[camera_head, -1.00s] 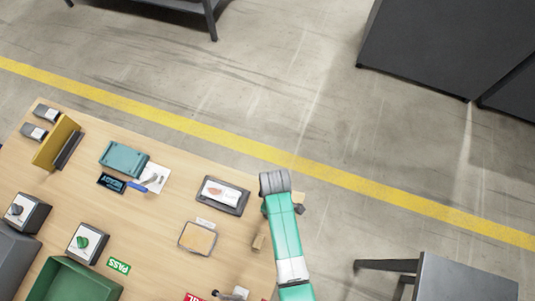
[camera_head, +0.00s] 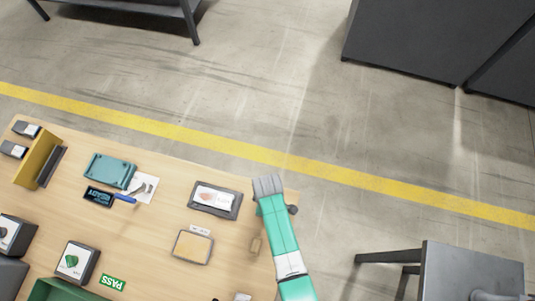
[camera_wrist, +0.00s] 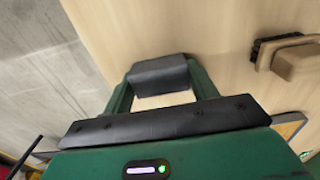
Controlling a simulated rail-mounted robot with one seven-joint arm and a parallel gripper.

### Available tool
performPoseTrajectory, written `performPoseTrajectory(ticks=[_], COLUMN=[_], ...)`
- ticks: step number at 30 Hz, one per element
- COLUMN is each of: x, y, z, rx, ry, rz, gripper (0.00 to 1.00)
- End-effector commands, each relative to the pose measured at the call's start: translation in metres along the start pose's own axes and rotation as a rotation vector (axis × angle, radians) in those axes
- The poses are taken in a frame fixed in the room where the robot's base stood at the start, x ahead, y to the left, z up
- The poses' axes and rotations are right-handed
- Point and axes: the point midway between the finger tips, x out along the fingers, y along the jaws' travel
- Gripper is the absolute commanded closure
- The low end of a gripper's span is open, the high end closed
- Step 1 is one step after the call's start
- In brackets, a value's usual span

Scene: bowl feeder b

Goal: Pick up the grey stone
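I cannot pick out a grey stone in either view. My gripper (camera_wrist: 158,75) shows in the wrist view as two green links leading to a dark pad, above a dark bar on the green housing. A pale patch shows between the links, with no object recognisable in it. Whether the fingers are apart or together is unclear.
The wooden table (camera_head: 150,225) holds a dark tray (camera_head: 236,211) with a white card, a tan pad (camera_head: 192,247), a teal box (camera_head: 108,171) and a yellow bracket (camera_head: 34,155). A grey bench (camera_head: 465,275) stands right, beyond open floor.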

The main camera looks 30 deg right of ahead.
Motion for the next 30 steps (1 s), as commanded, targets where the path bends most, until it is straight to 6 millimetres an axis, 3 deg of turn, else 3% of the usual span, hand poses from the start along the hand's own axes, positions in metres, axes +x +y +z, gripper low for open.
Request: performPoseTrajectory(ticks=[10,18,30], x=[-0.005,-0.043,-0.048], y=[0.000,0.000,-0.047], z=[0.000,0.000,0.093], rx=[0.000,0.000,0.005], ry=[0.000,0.001,-0.001], rz=[0.001,0.002,-0.001], gripper=[0.69,0.69,0.69])
